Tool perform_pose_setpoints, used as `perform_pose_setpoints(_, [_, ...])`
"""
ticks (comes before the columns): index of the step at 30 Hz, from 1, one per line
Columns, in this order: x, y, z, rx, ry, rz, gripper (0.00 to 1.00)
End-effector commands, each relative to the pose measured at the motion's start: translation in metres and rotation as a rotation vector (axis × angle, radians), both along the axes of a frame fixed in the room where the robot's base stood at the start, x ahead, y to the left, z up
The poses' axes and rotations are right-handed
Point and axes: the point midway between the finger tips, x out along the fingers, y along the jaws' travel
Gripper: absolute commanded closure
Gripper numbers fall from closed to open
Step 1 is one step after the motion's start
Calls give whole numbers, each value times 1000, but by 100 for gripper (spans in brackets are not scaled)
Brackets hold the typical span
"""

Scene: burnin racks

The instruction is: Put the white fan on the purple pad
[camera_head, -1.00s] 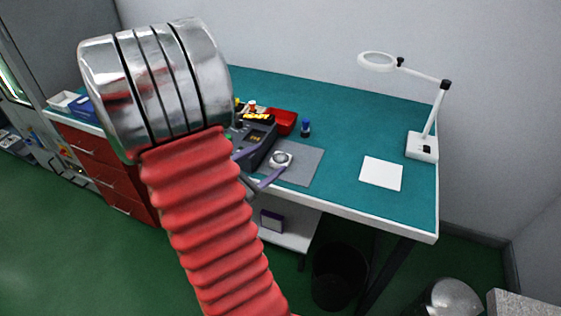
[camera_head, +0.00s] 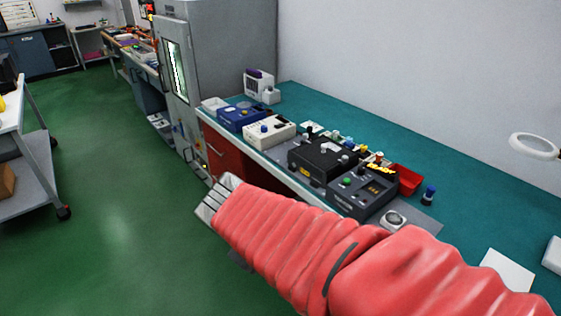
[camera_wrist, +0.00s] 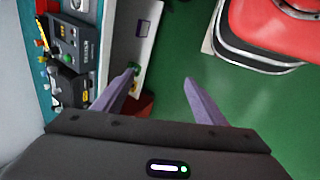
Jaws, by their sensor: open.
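A small pale square part with a round dark centre, which looks like the white fan (camera_head: 393,219), lies on a grey mat (camera_head: 425,233) near the bench's front edge in the head view. My red arm passes just in front of it. My gripper (camera_wrist: 160,77) shows in the wrist view with its purple fingers apart. Nothing is between them but a view of the green floor and the bench's side. In the head view my gripper is mostly hidden by my arm. I cannot make out a purple pad in either view.
Dark instrument boxes (camera_head: 322,158), a beige box (camera_head: 269,132), a blue box (camera_head: 243,117) and a red bin (camera_head: 403,180) line the teal bench. A white rack with a purple item (camera_head: 258,82) stands farther back. A white cart (camera_head: 35,140) is at left; open floor lies between.

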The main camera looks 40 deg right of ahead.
Motion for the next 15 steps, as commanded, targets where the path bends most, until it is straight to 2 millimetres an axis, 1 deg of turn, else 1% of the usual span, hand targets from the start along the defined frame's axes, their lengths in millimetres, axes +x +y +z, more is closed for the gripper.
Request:
perform_pose_setpoints(1, [8,19,6,47,-66,7,35])
perform_pose_setpoints(3, [17,46,14,120,-150,12,35])
perform_pose_setpoints(5, [25,69,22,187,-219,18,35])
perform_pose_setpoints(6, [29,85,28,231,-263,24,35])
perform_pose_setpoints(9, [36,120,43,338,-360,36,35])
perform_pose_setpoints(12, [40,146,57,420,-426,46,35])
perform_pose_setpoints(15, [42,160,65,468,-463,51,35])
